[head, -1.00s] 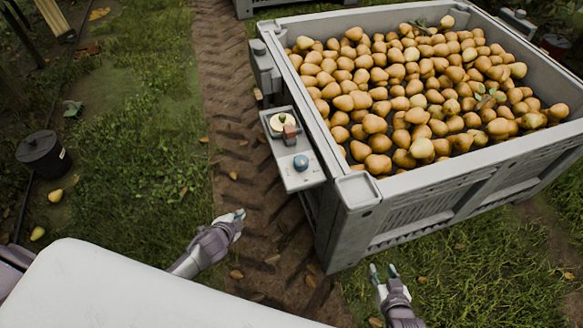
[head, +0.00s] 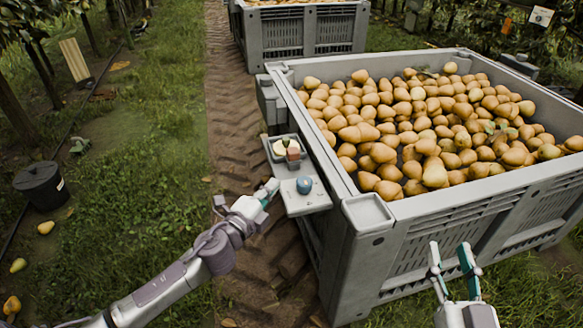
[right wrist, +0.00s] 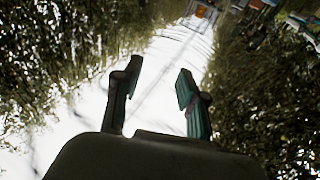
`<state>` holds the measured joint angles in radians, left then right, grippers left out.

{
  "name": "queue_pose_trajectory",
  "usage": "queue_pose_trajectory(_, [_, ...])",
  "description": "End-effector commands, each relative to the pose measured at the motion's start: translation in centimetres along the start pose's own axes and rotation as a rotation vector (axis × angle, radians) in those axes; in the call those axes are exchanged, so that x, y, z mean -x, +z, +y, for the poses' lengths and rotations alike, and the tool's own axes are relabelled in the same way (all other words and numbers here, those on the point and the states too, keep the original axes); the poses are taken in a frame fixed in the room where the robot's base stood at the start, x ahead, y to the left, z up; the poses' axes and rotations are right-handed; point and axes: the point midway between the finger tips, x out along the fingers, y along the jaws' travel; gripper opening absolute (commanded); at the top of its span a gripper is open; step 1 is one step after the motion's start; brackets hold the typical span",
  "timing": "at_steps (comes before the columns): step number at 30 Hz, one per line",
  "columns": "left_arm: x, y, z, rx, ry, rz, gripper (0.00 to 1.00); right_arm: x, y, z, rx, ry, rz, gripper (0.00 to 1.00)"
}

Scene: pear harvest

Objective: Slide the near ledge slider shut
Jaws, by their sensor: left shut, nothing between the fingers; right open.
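The near ledge (head: 309,207) is a narrow grey shelf on the left side of the big grey pear bin. On it are a blue round object (head: 304,185), a reddish-brown block (head: 293,158) and a pale disc (head: 281,147) in a shallow recess. I cannot tell which part is the slider or how far it stands open. My left gripper (head: 269,188) is shut and empty at the ledge's left edge, left of the blue object; whether it touches is unclear. My right gripper (head: 452,258) is open and empty before the bin's front wall. It also shows open in the right wrist view (right wrist: 158,92).
The bin (head: 420,222) full of pears fills the right side. A second bin (head: 300,32) stands behind. A black bucket (head: 42,186) and several loose pears lie left on the grass. The dirt track left of the ledge is clear.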

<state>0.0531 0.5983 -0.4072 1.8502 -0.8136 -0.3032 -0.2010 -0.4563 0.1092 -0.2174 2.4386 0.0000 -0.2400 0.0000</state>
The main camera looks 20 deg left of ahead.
Motion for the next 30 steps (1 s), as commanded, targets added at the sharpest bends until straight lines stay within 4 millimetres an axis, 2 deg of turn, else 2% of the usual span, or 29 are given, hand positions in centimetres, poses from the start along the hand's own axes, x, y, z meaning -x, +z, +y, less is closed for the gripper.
queue_pose_trajectory(4, [-0.3,0.0,0.0,0.002,0.000,-0.001,0.00,0.0,0.0,0.0,0.000,0.000,0.005,0.41])
queue_pose_trajectory(7, [-1.2,0.0,0.1,0.002,0.000,-0.001,0.00,0.0,-0.3,-0.1,0.000,-0.001,0.025,0.41])
queue_pose_trajectory(15, [-6.1,0.1,0.1,0.002,-0.001,-0.002,0.00,0.1,-2.9,-0.4,-0.005,-0.010,0.187,0.41])
queue_pose_trajectory(21, [-8.9,0.0,0.2,0.003,0.000,-0.001,0.00,0.6,-5.1,-0.7,-0.011,-0.017,0.322,0.41])
queue_pose_trajectory(30, [-10.0,0.0,0.1,0.004,0.002,-0.001,0.00,0.9,-6.2,-0.8,-0.013,-0.020,0.387,0.41])
